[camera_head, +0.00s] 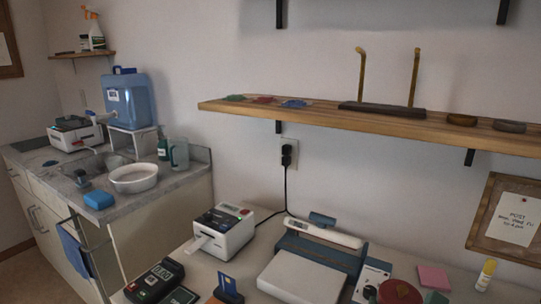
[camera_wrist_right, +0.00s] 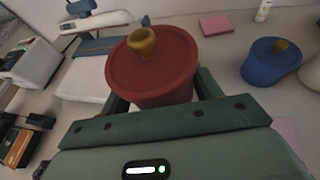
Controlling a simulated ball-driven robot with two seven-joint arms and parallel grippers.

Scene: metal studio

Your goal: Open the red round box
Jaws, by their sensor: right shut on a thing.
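The red round box (camera_wrist_right: 152,80) is in the middle of the right wrist view, upright, with its lid on and a brass-coloured knob (camera_wrist_right: 142,41) on top. My right gripper (camera_wrist_right: 163,98) is shut on the body of the box, with a green finger on each side below the lid. The fingertips are partly hidden by the box. In the head view the top of the red box (camera_head: 400,292) shows at the bottom edge, and its lower part is cut off. My left gripper is in neither view.
A blue round box (camera_wrist_right: 271,64) with a similar knob stands to the right. A white-and-blue device (camera_head: 305,275) and a label printer (camera_head: 224,231) stand to the left.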

